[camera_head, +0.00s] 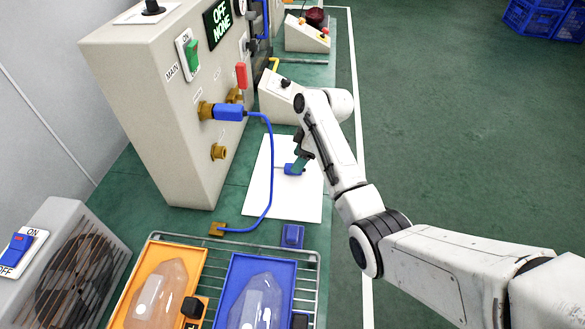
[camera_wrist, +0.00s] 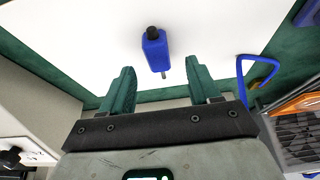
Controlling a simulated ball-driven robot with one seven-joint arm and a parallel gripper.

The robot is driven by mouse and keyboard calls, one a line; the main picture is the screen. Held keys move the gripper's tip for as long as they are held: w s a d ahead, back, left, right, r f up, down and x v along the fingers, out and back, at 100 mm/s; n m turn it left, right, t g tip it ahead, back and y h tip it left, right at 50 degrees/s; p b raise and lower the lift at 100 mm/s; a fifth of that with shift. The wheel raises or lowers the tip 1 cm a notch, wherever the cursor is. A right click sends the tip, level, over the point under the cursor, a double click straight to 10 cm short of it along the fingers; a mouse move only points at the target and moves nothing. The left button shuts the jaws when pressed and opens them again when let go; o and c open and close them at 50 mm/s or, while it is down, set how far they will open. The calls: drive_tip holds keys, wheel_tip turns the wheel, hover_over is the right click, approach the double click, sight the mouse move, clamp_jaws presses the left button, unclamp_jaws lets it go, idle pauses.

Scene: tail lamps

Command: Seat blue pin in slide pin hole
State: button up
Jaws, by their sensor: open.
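The blue pin (camera_wrist: 157,50) has a blue body, a black end and a thin metal tip. In the wrist view it lies over the white sheet (camera_wrist: 90,40), ahead of and roughly centred between the green fingers of my gripper (camera_wrist: 159,74). The fingers are apart and do not visibly touch it. In the head view my gripper (camera_head: 301,162) is low over the white sheet, with the blue pin (camera_head: 292,170) at its fingertips, partly hidden. I cannot tell which opening is the slide pin hole; an empty brass socket (camera_head: 219,152) shows on the beige cabinet.
A blue plug (camera_head: 228,112) sits in the cabinet's upper brass socket, and its blue cable (camera_head: 270,170) loops onto the green bench. A blue block (camera_head: 292,236) stands near the wire rack. An orange tray (camera_head: 190,249) and a blue tray (camera_head: 234,262) hold clear lamp covers.

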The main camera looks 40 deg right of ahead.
sight(288, 169)
drive_tip(key=shift+x, duration=1.95)
drive_tip(key=shift+d, duration=0.15)
drive_tip(key=c, duration=1.1)
